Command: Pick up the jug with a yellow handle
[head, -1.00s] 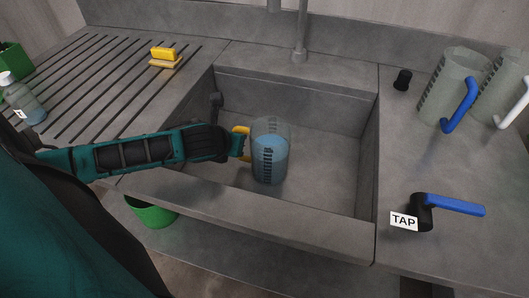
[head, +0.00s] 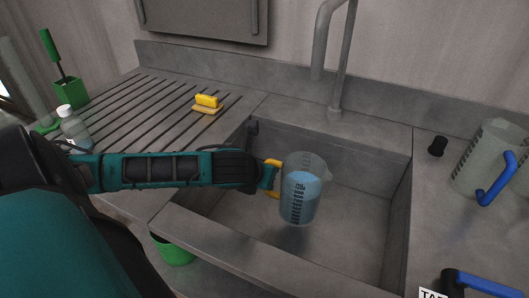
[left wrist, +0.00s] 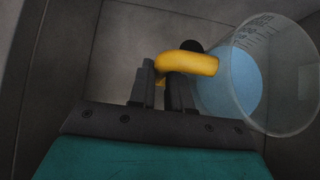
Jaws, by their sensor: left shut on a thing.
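The clear measuring jug (head: 299,203) has a yellow handle (head: 273,163) and blue liquid inside. It is over the sink basin, with a dark shadow on the floor below it, and looks clear of that floor. My left gripper (head: 270,178) is shut on the yellow handle from the left. In the left wrist view the fingers (left wrist: 163,82) close around the handle (left wrist: 190,64), and the jug (left wrist: 268,75) is at the right. The jug is roughly upright. My right gripper is not in view.
The sink basin (head: 350,235) surrounds the jug's space, with a tap spout (head: 320,65) behind. A blue-handled jug (head: 485,155) and black stopper (head: 438,146) stand right. Sponges (head: 207,104) and a bottle (head: 73,125) are left. A green bucket (head: 173,250) sits below.

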